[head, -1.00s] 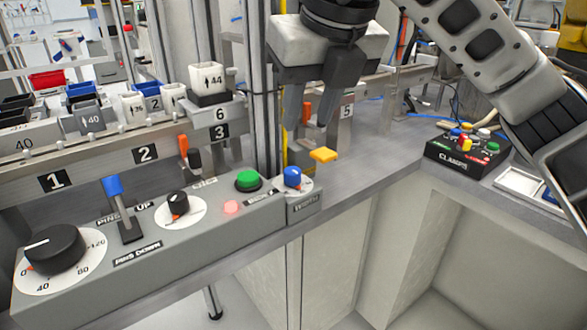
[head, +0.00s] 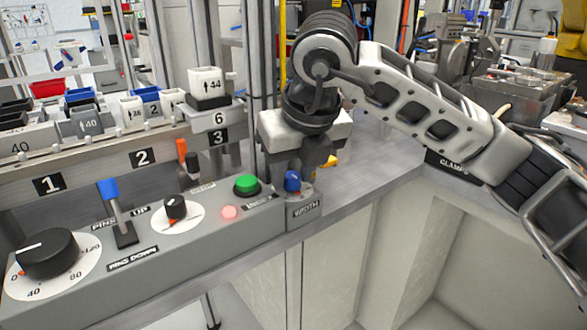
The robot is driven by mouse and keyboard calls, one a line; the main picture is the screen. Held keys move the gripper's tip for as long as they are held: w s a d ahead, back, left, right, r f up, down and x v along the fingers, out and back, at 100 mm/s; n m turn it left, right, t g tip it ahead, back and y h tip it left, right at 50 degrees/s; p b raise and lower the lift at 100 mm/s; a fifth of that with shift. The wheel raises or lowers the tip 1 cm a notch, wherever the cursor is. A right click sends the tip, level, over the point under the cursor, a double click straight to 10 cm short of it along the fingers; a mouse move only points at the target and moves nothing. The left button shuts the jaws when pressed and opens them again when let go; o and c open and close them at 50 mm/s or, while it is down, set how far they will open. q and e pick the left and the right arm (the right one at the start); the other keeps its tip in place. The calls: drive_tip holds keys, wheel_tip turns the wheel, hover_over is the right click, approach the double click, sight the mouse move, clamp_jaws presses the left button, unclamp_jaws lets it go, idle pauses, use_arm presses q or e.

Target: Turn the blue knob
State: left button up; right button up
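The blue knob (head: 292,181) sits on a small grey box at the right end of the control panel, above a label that seems to read WIDTH. My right gripper (head: 296,168) is right at the knob, its body just above and behind it. Its dark fingers are foreshortened and mostly hidden, so I cannot tell whether they touch the knob or how far apart they are. My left gripper is not in view.
A green button (head: 246,185) and a lit red lamp (head: 229,212) are left of the knob. A black selector (head: 175,207), a blue-tipped lever (head: 108,189) and a large black dial (head: 48,253) stand further left.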

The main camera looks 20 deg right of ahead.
drive_tip(key=c, duration=0.5)
drive_tip(key=shift+c, duration=0.2)
